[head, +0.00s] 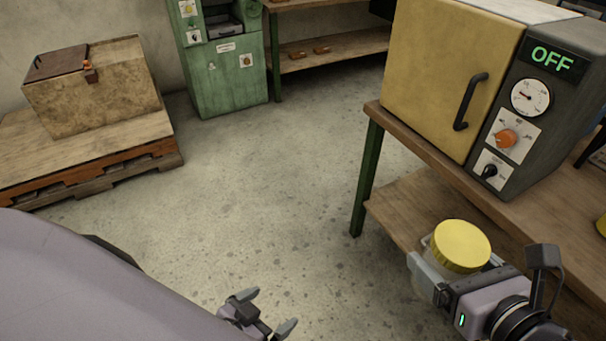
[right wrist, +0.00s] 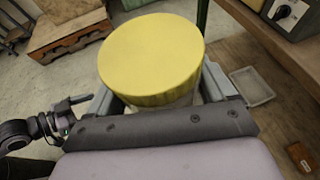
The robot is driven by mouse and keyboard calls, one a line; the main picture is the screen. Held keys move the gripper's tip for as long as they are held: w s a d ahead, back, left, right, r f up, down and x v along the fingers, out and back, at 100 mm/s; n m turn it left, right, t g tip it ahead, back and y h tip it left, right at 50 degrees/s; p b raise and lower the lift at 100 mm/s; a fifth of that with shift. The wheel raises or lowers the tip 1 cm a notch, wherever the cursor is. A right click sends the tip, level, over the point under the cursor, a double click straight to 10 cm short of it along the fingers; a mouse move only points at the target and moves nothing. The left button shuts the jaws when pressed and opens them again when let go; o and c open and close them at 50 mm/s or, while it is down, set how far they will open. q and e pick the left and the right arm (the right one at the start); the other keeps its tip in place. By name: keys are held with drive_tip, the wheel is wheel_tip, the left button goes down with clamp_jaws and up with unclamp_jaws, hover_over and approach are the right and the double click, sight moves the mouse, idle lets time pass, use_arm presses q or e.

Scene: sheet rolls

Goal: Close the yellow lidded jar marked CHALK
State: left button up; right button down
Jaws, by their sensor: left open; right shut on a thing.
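A jar with a round yellow lid (head: 462,246) is held in my right gripper (head: 455,272), at the lower right of the head view. The lid sits on top of the jar, and the clear body (head: 426,276) shows below it. In the right wrist view the yellow lid (right wrist: 152,55) fills the upper middle, between the two fingers. No CHALK marking is visible; the jar's lower part is mostly hidden. I cannot tell whether the lid is fully tight. My left gripper (head: 262,312) is open and empty at the bottom of the head view, left of the jar and apart from it.
A workbench (head: 540,215) with a yellow-doored oven (head: 440,75) reading OFF stands at the right. A shallow tray (right wrist: 252,86) and a small orange-brown block (right wrist: 302,158) show in the right wrist view. A wooden chest (head: 100,95) rests on a pallet at left. The middle floor is clear.

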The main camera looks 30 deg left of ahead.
drive_tip(key=shift+r, duration=0.15)
drive_tip(key=w+d+f+m+t+h, duration=0.1)
drive_tip(key=w+d+m+t+h, duration=0.1)
drive_tip(key=d+m+h, duration=0.6)
drive_tip(key=d+t, duration=0.1)
drive_tip(key=d, duration=0.6)
drive_tip(key=shift+d+h, duration=0.3)
drive_tip(key=shift+d, duration=0.1)
